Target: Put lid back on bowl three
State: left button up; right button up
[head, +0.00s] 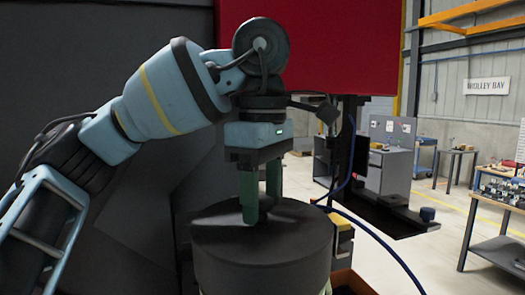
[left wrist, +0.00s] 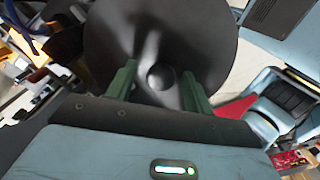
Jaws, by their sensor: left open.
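The dark grey round lid (head: 305,237) shows in the head view as the flat top of a wide drum shape below my left gripper (head: 259,212). It appears to rest level on the bowl under it, which is mostly hidden. My left gripper points straight down with its green fingers open, their tips at or just above the lid's top. In the left wrist view, the lid (left wrist: 205,38) fills the upper middle. Its round knob (left wrist: 160,76) lies between the two open fingers, with a gap visible on either side. My right gripper is in neither view.
A red panel (head: 335,45) and a dark wall stand behind the arm. A black bracket (head: 385,215) and a blue hose (head: 378,238) are right of the lid. An orange-edged bin (head: 352,280) sits at the lower right. Workbenches stand farther off on open floor.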

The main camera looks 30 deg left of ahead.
aim_at(262, 198)
pick_arm(q)
notch_tip(262, 198, up, 11)
jog(key=shift+r, duration=0.2)
dwell(0.5)
dwell(0.6)
